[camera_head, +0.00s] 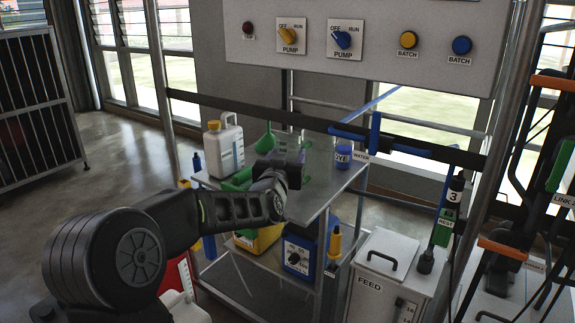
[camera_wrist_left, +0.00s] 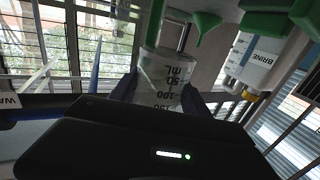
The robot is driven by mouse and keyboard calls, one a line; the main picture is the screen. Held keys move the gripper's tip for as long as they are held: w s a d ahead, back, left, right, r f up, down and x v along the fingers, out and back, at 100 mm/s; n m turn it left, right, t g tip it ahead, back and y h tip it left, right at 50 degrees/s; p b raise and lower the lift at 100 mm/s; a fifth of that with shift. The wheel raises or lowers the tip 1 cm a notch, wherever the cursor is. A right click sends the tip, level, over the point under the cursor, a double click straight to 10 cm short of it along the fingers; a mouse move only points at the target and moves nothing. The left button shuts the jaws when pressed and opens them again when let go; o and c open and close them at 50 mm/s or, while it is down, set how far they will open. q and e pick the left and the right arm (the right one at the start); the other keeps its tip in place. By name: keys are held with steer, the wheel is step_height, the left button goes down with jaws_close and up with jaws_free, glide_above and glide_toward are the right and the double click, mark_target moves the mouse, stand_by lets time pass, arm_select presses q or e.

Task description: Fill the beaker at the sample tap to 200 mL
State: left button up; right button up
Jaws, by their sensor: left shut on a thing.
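My left gripper (camera_head: 284,168) is over the steel cart's top in the head view, its arm coming in from the lower left. The wrist view, which is upside down, shows it shut on the clear graduated beaker (camera_wrist_left: 163,75). The marks 50, 100 and 150 mL can be read. I cannot tell whether there is liquid in it. In the head view the gripper hides the beaker. A blue-handled tap (camera_head: 375,133) labelled WATER is on the dark rail, to the right of my gripper. My right gripper is not in view.
The cart top (camera_head: 312,190) holds a white jug (camera_head: 224,146), labelled BRINE in the wrist view (camera_wrist_left: 252,60), a green funnel (camera_head: 266,141) and a blue DYE pot (camera_head: 343,154). A panel of knobs and buttons (camera_head: 370,45) hangs above. A FEED bin (camera_head: 382,268) stands at lower right.

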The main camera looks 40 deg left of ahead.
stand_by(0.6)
arm_select(q)
steer(key=shift+d+f, duration=0.2)
steer(key=shift+d, duration=0.05)
steer(key=s+d+f+m+h, duration=0.1)
steer(key=d+f+h, duration=0.3)
steer(key=d, duration=0.5)
steer(key=s+d+f+m+h, duration=0.2)
steer(key=d+f+m+h, duration=0.2)
steer(key=d, duration=0.5)
steer(key=s+d+f+m+h, duration=0.2)
steer(key=d+f+m+h, duration=0.1)
steer(key=d, duration=0.7)
step_height(320, 180, down, 2)
steer(key=shift+s+t+h, duration=0.25)
steer(key=shift+t+h, duration=0.15)
steer(key=shift+h, duration=0.4)
